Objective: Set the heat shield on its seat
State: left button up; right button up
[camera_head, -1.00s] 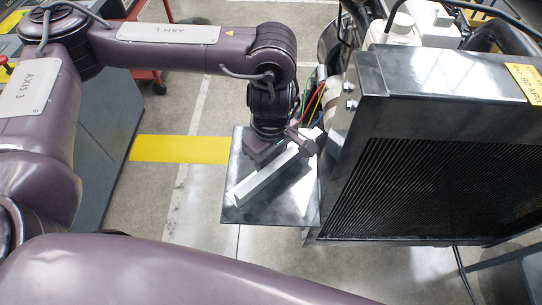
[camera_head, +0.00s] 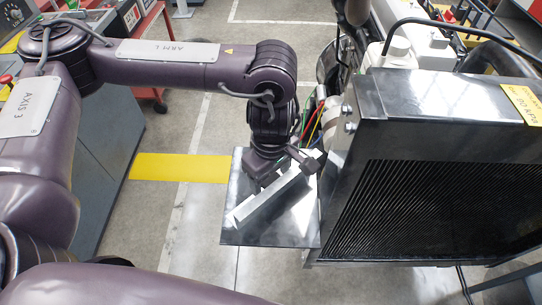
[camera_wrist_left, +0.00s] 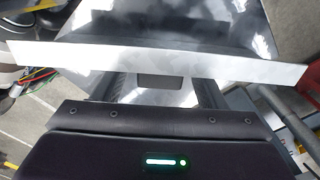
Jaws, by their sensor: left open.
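A pale silver strip (camera_head: 268,200), which looks like the heat shield or its flange, lies diagonally across a dark glossy plate (camera_head: 295,228). I cannot tell whether strip and plate are one piece. My left gripper (camera_head: 266,172) points down at the strip's far side, close over the plate. In the left wrist view the strip (camera_wrist_left: 150,63) crosses in front of the open fingers (camera_wrist_left: 167,92), which stand apart. It hides their tips, so contact is unclear. My right gripper is out of view.
A large black radiator (camera_head: 440,200) stands right of the plate, close to its right edge. Coloured wires (camera_head: 310,122) hang behind the plate. A grey cabinet (camera_head: 110,140) stands at left. Floor with a yellow stripe (camera_head: 180,168) lies between.

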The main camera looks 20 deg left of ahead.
aim_at(271, 180)
pick_arm(q)
notch_tip(271, 180, up, 11)
dwell(0.3)
jog(key=shift+o, duration=0.4)
jog(key=shift+f, duration=0.1)
dwell(0.7)
